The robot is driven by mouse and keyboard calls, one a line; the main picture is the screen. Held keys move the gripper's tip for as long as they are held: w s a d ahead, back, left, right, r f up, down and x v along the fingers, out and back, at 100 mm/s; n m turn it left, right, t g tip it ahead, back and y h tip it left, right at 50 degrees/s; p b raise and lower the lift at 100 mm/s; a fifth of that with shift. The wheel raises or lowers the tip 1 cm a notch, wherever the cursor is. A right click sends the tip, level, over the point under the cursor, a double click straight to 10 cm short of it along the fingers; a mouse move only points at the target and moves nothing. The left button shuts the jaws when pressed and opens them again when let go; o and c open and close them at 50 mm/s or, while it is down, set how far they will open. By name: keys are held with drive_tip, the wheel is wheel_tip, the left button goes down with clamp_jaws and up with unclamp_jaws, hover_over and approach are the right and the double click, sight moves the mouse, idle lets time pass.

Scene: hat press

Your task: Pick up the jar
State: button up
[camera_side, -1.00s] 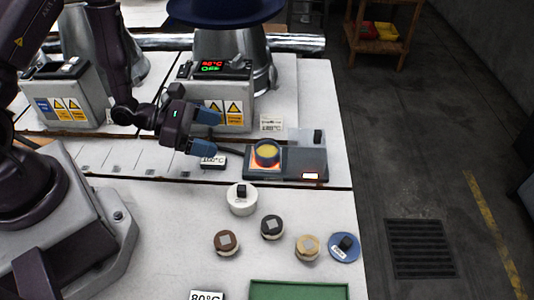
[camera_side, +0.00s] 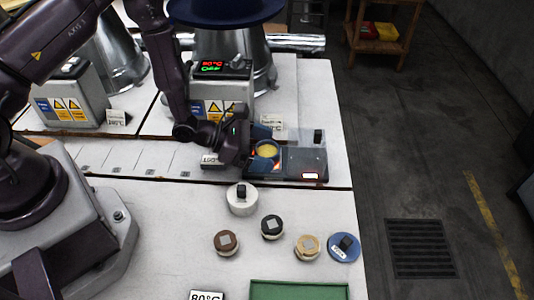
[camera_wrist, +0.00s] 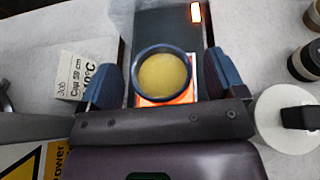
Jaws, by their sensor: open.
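The jar (camera_side: 267,150) has a dark blue rim and yellow contents. It stands on the glowing orange plate of a dark flat device (camera_side: 307,162). My gripper (camera_side: 263,147) is open at the jar, with its blue fingers on either side of it. In the wrist view the jar (camera_wrist: 163,76) sits between the two fingertips, with a gap on each side. The side view partly hides the jar's body behind a finger.
A white round container (camera_side: 241,203) stands in front of the device. Brown (camera_side: 227,242), black (camera_side: 272,227) and tan-lidded (camera_side: 307,247) small jars and a blue disc (camera_side: 343,246) lie nearer. A press control box (camera_side: 222,98) is behind. A small label card (camera_wrist: 87,76) stands beside the left finger.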

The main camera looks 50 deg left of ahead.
drive_tip(key=shift+c, duration=0.2)
drive_tip(key=c, duration=1.2)
wheel_tip(320, 180, up, 10)
drive_tip(key=f, duration=0.1)
wheel_tip(320, 180, up, 20)
drive_tip(key=n+t+y, duration=0.3)
drive_tip(key=n+y, duration=0.2)
hover_over(263, 153)
drive_tip(key=a, duration=0.8)
drive_tip(key=shift+f, duration=0.2)
